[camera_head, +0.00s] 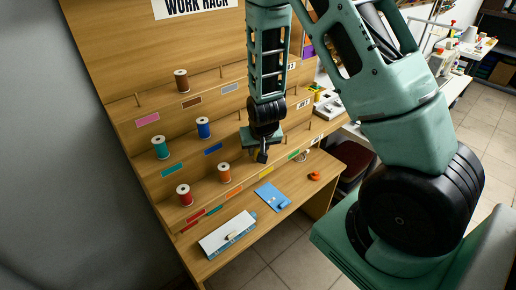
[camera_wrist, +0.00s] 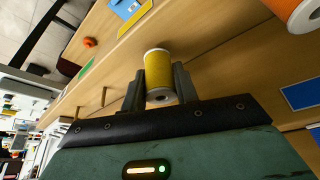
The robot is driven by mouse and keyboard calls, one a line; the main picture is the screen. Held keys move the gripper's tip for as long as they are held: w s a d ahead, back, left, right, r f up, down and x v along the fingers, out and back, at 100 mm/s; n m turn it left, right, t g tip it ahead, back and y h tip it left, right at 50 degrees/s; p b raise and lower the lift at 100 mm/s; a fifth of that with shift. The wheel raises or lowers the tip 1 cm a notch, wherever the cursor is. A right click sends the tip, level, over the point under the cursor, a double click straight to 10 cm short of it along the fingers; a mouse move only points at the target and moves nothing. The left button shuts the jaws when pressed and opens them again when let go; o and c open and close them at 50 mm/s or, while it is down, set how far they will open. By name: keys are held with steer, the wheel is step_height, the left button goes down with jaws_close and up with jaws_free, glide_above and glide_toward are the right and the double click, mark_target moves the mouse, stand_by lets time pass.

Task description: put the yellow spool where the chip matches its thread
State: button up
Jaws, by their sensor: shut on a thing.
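My gripper (camera_wrist: 158,85) is shut on the yellow spool (camera_wrist: 158,68), whose yellow thread and pale end show between the fingers in the wrist view. In the head view my gripper (camera_head: 262,155) is in front of the rack's lower rows, and the spool cannot be made out there. A yellow chip (camera_head: 265,172) is on the lowest shelf edge, between an orange chip (camera_head: 234,191) and a green chip (camera_head: 293,155). The yellow chip (camera_wrist: 134,17) also shows in the wrist view, beyond the spool and to its left. I see no spool at the yellow chip.
Brown (camera_head: 181,79), teal (camera_head: 160,147), blue (camera_head: 203,128), red (camera_head: 184,194) and orange (camera_head: 224,173) spools stand on the rack's shelves. Bare pegs stick up from the shelves. A white box (camera_head: 227,234), a blue card (camera_head: 271,197) and an orange object (camera_head: 314,176) lie on the bench below.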

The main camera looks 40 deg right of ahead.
steer(key=shift+f+b, duration=0.4)
steer(key=shift+f, duration=0.15)
steer(key=o, duration=1.7)
steer(key=shift+c, duration=0.2)
steer(key=shift+r, duration=0.1)
steer(key=d+p+v, duration=0.1)
steer(key=p+v, duration=0.4)
steer(key=v, duration=0.1)
steer(key=shift+w+a+r, duration=0.15)
steer(key=shift+a+r, duration=0.3)
steer(key=shift+r, duration=0.1)
